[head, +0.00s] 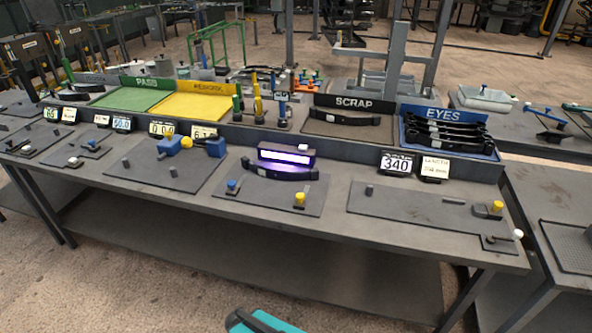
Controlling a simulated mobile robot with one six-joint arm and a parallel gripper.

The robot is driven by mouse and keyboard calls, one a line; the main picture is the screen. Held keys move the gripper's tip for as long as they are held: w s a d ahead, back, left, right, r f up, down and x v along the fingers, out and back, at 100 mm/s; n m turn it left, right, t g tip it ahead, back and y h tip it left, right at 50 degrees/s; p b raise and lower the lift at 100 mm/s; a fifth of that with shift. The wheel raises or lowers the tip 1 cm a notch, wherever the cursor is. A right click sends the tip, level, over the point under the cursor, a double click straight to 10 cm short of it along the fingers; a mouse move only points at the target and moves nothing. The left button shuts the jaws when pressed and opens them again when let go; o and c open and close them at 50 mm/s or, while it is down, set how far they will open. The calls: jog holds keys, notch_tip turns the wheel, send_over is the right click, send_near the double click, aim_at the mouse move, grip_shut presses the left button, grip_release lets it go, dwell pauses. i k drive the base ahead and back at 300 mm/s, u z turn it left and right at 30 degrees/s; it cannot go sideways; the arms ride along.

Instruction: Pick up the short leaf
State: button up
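Several dark curved leaves are in view, and none is clearly marked as the short one. One black leaf (282,173) lies across a fixture plate on the bench, under a violet-lit lamp bar (287,156). Another leaf (345,116) lies in the tray labelled SCRAP. Several black leaves (447,133) with eye ends are stacked in the blue tray labelled EYES (404,138). A further dark leaf (72,96) lies at the far left, beside the green tray. My gripper is not clearly in view; only a teal and black part shows at the bottom edge.
The long grey bench (340,235) carries fixture plates with small pegs and yellow, blue and white knobs. Green PASS (130,98) and yellow REWORK (195,105) trays look empty. Another table (570,245) stands close at right.

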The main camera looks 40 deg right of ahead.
aim_at(313, 175)
jog(key=z, duration=0.9)
jog(key=k, duration=0.95)
jog(key=i, duration=0.85)
